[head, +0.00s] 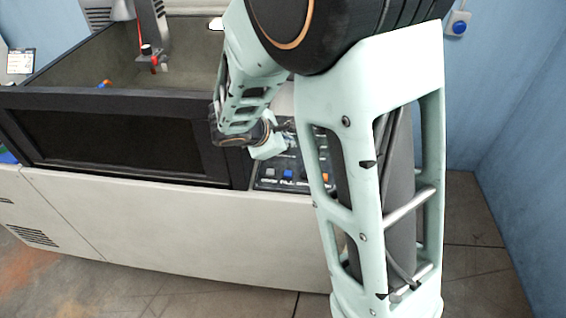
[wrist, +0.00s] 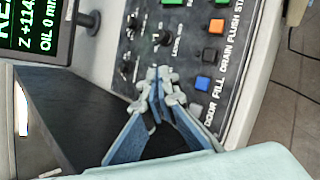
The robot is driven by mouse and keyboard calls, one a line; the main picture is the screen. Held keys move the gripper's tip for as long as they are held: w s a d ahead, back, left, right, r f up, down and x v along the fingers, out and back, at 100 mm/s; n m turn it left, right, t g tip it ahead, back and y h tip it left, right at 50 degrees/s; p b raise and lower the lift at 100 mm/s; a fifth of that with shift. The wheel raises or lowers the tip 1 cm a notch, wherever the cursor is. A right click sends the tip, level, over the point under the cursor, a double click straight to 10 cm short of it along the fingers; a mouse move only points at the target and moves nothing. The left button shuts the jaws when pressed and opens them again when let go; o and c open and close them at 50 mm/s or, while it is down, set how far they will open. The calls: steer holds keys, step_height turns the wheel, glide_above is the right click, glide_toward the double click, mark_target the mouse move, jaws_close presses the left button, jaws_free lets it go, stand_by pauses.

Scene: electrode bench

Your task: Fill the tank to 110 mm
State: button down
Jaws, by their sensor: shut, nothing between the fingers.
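The tank (head: 75,65) stands open-topped at the left in the head view, behind a dark front door (head: 110,145). The control panel (head: 262,184) is at its right, partly hidden by my arm. In the wrist view the blue FILL button (wrist: 203,83) sits between the grey DOOR button (wrist: 201,111) and the black DRAIN button (wrist: 210,55). The display (wrist: 38,30) reads OIL 0 mm. My gripper (wrist: 160,78) is shut and empty over the panel, left of the FILL button in the wrist view. Whether it touches the panel is unclear.
An orange FLUSH button (wrist: 216,26) and a green button (wrist: 221,3) continue the row. Small knobs (wrist: 128,67) are on the panel near my fingers. A machine head (head: 150,50) with a red part hangs over the tank. Blue walls (head: 515,110) stand at the right.

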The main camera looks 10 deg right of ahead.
mark_target(287, 175)
steer(key=shift+f, duration=0.15)
step_height(287, 175, down, 8)
steer(key=b, duration=0.6)
steer(key=shift+b, duration=0.3)
steer(key=shift+f+b, duration=0.25)
steer(key=shift+b, duration=0.2)
steer(key=shift+f, duration=0.1)
stand_by(0.7)
steer(key=shift+f+b, duration=0.35)
steer(key=shift+b, duration=0.25)
steer(key=shift+f+b, duration=0.45)
steer(key=shift+b, duration=0.1)
stand_by(0.4)
steer(key=shift+r, duration=0.1)
steer(key=shift+r+p, duration=0.6)
steer(key=shift+r, duration=0.2)
